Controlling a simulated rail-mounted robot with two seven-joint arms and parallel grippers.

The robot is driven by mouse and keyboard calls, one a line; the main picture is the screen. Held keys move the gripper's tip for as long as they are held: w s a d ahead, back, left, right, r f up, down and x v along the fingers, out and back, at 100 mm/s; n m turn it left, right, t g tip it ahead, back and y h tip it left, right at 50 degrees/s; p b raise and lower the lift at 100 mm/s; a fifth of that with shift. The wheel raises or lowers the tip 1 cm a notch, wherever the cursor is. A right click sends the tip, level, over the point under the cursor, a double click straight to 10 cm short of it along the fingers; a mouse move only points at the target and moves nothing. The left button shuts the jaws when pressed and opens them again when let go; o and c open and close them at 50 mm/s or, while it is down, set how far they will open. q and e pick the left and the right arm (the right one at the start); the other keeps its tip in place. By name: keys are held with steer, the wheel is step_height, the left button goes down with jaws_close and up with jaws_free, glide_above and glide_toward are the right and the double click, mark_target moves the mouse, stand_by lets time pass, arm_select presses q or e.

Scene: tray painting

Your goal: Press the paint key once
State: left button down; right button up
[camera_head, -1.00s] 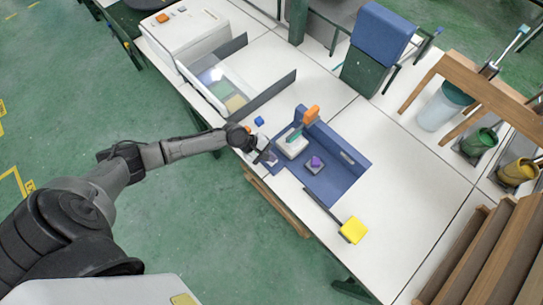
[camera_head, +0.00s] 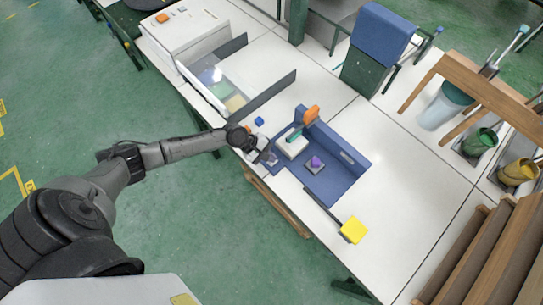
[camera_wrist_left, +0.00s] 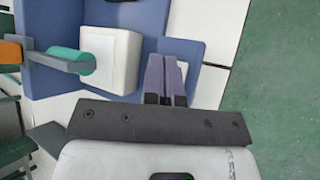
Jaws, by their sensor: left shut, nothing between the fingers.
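A blue fixture (camera_head: 345,178) sits on the white table. In it stand a white block (camera_head: 292,147) with a green lever and an orange end (camera_head: 311,115), and a small grey block with a purple top (camera_head: 315,163). I cannot tell for sure which part is the paint key. My left gripper (camera_head: 268,157) is over the fixture's near left end, beside the white block. In the left wrist view its two fingers (camera_wrist_left: 166,80) are together, with nothing between them, next to the white block (camera_wrist_left: 110,60) and teal lever (camera_wrist_left: 70,59). What lies under the fingertips is hidden.
A yellow block (camera_head: 353,230) lies at the table's front edge, and a small blue cube (camera_head: 259,121) lies behind the gripper. A white machine (camera_head: 185,30) and dark-walled bin stand at the back left. Paint pots (camera_head: 480,142) and a wooden rack are at right.

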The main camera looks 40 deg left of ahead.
arm_select(q)
steer(key=shift+f, duration=0.2)
steer(key=shift+f, duration=0.2)
stand_by(0.5)
steer(key=shift+f+b, duration=0.4)
steer(key=shift+f, duration=0.2)
stand_by(0.5)
steer(key=shift+r, duration=0.1)
stand_by(0.3)
steer(key=shift+r+p, duration=0.75)
steer(key=shift+p, duration=0.25)
steer(key=shift+r, duration=0.15)
